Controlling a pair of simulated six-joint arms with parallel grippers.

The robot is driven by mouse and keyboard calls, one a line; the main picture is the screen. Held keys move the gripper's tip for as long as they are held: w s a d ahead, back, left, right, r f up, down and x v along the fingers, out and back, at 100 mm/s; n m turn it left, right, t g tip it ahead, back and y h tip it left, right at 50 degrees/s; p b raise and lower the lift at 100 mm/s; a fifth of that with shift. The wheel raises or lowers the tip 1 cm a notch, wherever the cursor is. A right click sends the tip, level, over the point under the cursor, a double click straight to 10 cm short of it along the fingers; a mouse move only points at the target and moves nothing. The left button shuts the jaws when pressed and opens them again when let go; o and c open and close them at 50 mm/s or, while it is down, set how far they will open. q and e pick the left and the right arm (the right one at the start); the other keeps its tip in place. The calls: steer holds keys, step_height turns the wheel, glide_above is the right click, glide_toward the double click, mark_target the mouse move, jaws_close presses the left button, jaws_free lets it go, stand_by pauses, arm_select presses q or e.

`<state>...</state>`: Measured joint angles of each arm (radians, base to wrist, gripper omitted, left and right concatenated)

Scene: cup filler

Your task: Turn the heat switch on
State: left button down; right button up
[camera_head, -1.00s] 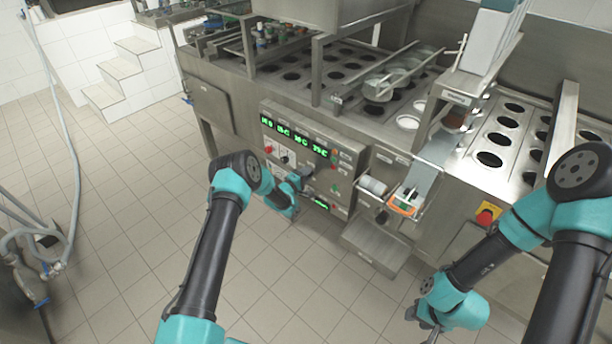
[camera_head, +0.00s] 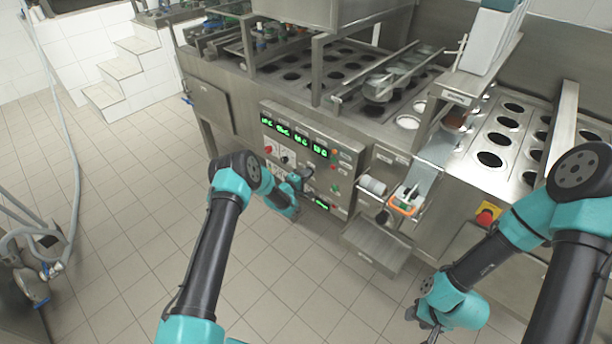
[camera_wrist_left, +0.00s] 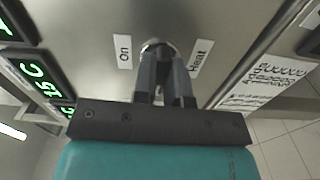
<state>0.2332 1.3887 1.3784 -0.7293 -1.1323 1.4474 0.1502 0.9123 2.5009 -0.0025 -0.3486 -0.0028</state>
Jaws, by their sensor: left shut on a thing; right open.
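The heat switch (camera_wrist_left: 157,46) shows in the left wrist view as a round metal collar on the steel panel, between the labels "On" (camera_wrist_left: 125,50) and "Heat" (camera_wrist_left: 201,56). My left gripper (camera_wrist_left: 165,66) is shut on the switch, and its fingers cover most of it, so the switch's position cannot be told. In the head view my left gripper (camera_head: 303,180) is against the control panel (camera_head: 348,160) of the machine. My right gripper (camera_head: 432,330) is open and empty, low at the right, away from the panel.
Green displays (camera_head: 290,135) and a red knob (camera_head: 268,149) are on the same panel. An orange-rimmed device (camera_head: 404,207) and a steel chute (camera_head: 375,246) stick out to the right. A yellow-and-red emergency stop (camera_head: 487,216) is further right.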

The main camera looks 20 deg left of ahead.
arm_select(q)
steer(key=m, duration=0.8)
steer(key=shift+m, duration=0.3)
steer(key=m, duration=0.4)
steer(key=shift+m, duration=0.3)
steer(key=m, duration=0.4)
steer(key=c, duration=1.2)
jaws_free()
steer(key=shift+o, duration=0.2)
steer(key=shift+s, duration=0.1)
